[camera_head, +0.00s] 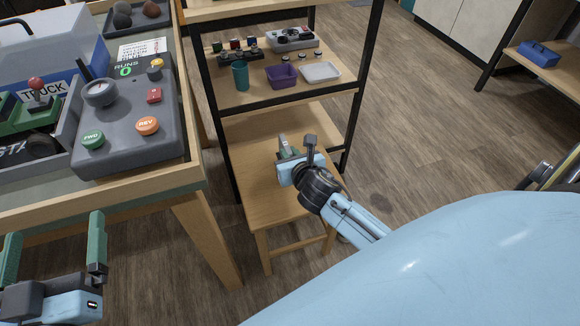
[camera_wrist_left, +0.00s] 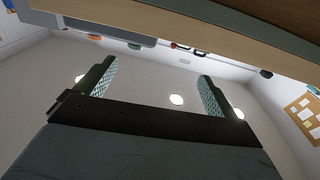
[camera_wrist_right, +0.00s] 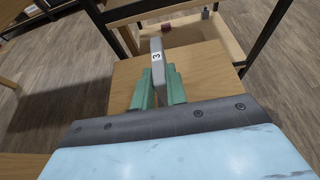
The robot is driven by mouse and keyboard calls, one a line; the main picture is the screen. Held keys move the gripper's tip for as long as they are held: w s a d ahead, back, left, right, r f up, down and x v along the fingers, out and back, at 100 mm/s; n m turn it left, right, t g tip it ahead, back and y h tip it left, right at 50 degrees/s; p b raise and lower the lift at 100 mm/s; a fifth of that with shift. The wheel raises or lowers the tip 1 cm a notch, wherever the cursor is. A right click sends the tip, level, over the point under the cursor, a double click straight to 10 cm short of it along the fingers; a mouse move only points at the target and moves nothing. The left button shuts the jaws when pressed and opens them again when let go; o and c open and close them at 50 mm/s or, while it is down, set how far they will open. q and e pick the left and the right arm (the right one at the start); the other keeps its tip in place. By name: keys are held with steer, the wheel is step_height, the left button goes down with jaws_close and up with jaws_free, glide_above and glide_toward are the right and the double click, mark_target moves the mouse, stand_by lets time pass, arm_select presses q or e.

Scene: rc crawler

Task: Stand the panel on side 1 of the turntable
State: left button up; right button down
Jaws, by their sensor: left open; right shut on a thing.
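My right gripper (camera_head: 290,158) is shut on a narrow grey piece, possibly the panel, over a wooden stool. I cannot make out a turntable.
The wooden stool (camera_head: 262,198) stands before a black-framed shelf (camera_head: 290,95) holding a teal cup (camera_head: 240,76), purple bin (camera_head: 281,76) and white tray (camera_head: 320,72). The workbench (camera_head: 120,202) at left carries a control box (camera_head: 125,115) and a truck.

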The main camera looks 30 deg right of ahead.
steer(key=shift+f, duration=0.35)
step_height(320, 180, down, 3)
steer(key=shift+r+b, duration=0.1)
steer(key=shift+b, duration=1.1)
arm_select(q)
step_height(320, 180, up, 7)
steer(key=s+t+h, duration=0.2)
steer(key=t, duration=0.3)
steer(key=shift+s+d+t, duration=0.15)
steer(key=shift+s+t, duration=0.2)
steer(key=shift+t, duration=0.05)
arm_select(e)
steer(key=shift+f, duration=0.3)
steer(key=shift+f, duration=0.15)
arm_select(q)
steer(key=shift+r, duration=0.1)
arm_select(e)
steer(key=c, duration=1.4)
jaws_free()
